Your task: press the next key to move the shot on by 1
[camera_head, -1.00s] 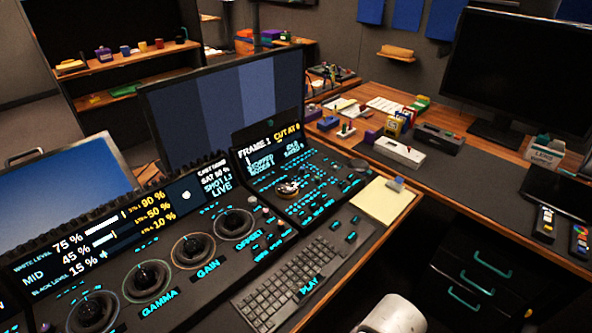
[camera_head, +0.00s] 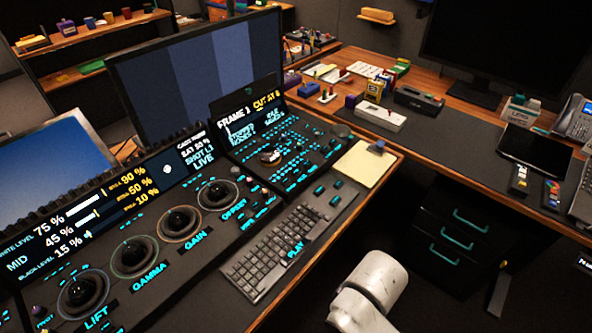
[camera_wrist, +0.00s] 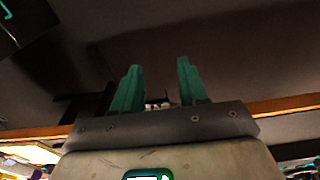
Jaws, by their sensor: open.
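The trackball panel (camera_head: 205,247) is a dark console in the head view, with several trackballs in rings and cyan-lit labels such as LIFT, GAMMA, GAIN and OFFSET. Its key section (camera_head: 292,155) at the right has small cyan-lit keys and a dial; I cannot read which one is the next key. The panel display (camera_head: 200,150) shows a SHOT line, its number hard to read, above LIVE. My gripper (camera_wrist: 158,88) shows in the wrist view with two teal fingers apart and nothing visible between them. In the head view only my white arm shows, to the right of the keyboard.
A keyboard (camera_head: 262,262) sits at the panel's front, with a yellow pad (camera_head: 362,165) to its right. A large monitor (camera_head: 195,85) stands behind. The side desk (camera_head: 440,130) holds a grey device (camera_head: 380,117), a black monitor and a phone (camera_head: 572,120). Drawers (camera_head: 460,235) stand below it.

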